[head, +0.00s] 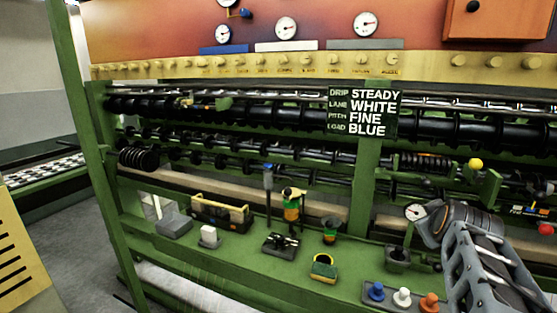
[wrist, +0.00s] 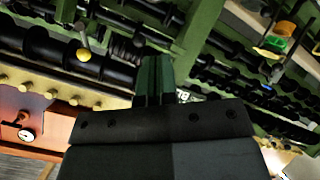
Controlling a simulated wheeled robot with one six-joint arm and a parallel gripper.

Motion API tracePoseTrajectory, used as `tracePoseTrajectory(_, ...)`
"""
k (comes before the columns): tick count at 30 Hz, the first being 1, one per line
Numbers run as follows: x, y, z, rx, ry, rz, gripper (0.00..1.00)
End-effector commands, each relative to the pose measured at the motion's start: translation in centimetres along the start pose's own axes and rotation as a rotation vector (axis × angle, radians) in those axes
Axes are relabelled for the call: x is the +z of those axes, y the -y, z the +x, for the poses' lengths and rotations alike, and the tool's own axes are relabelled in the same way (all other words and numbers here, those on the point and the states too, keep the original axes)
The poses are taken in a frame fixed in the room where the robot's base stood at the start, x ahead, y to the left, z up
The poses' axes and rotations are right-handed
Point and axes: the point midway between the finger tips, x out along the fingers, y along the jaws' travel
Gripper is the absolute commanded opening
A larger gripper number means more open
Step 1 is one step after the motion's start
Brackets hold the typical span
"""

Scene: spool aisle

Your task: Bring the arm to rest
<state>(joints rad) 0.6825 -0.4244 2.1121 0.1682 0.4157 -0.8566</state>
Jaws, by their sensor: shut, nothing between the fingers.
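My arm (head: 490,262) reaches in from the lower right of the head view, its dark wrist end in front of the right part of the green machine (head: 365,190). The fingers of my gripper are hard to make out there. In the wrist view my gripper (wrist: 155,75) shows as two dark fingers side by side, shut and empty. Behind them, the machine's black rollers and green frame appear tilted.
A yellow knob (head: 475,164) sticks out above my wrist. Open floor (head: 75,235) lies at the left.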

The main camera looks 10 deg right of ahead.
Motion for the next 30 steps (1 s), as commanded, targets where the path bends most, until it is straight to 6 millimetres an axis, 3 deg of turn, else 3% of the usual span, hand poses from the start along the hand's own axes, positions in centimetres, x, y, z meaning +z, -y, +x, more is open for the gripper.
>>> tracePoseTrajectory(1,0.3,2.9,-0.5,-0.097,0.056,0.094,0.00)
tracePoseTrajectory(6,3.5,13.2,-3.7,-0.354,0.366,0.373,0.00)
tracePoseTrajectory(9,5.4,18.0,-7.1,-0.440,0.541,0.390,0.00)
tracePoseTrajectory(12,6.2,20.7,-9.6,-0.505,0.595,0.288,0.00)
tracePoseTrajectory(19,4.6,23.1,-12.2,-0.587,0.545,0.160,0.00)
tracePoseTrajectory(30,4.3,23.6,-12.5,-0.601,0.534,0.140,0.00)
